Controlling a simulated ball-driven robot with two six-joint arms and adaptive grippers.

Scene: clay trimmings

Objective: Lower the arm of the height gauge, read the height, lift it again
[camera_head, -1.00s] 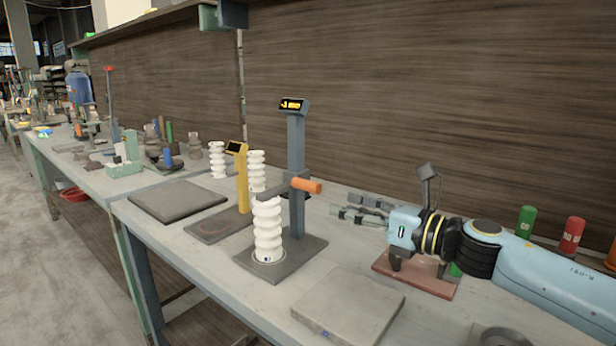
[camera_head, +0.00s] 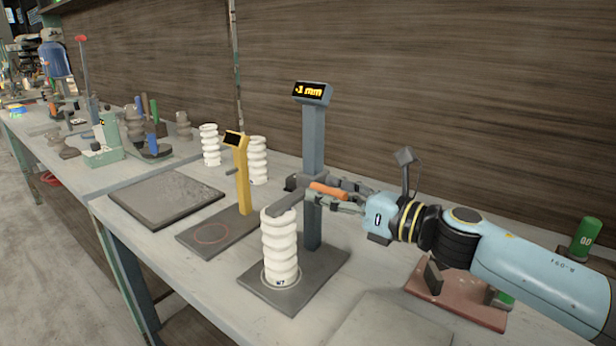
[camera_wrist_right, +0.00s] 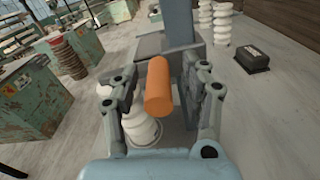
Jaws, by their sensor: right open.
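The height gauge (camera_head: 313,140) is a grey column on a dark base plate, with a lit display (camera_head: 312,92) that seems to read -1 mm. Its grey arm (camera_head: 287,202) with an orange handle (camera_head: 328,190) reaches over a white ribbed piece (camera_head: 280,245) standing upright on the base. I cannot tell whether the arm touches the piece's top. My right gripper (camera_head: 335,191) is open at the handle. In the right wrist view the handle (camera_wrist_right: 158,90) lies between the spread fingers, with a gap on both sides. My left gripper is out of view.
A yellow gauge (camera_head: 242,175) stands left of the grey one, with two white ribbed pieces (camera_head: 210,145) behind it. A dark flat slab (camera_head: 165,195) lies further left. A reddish stand (camera_head: 455,300) is under my right arm. A green can (camera_head: 585,238) stands far right.

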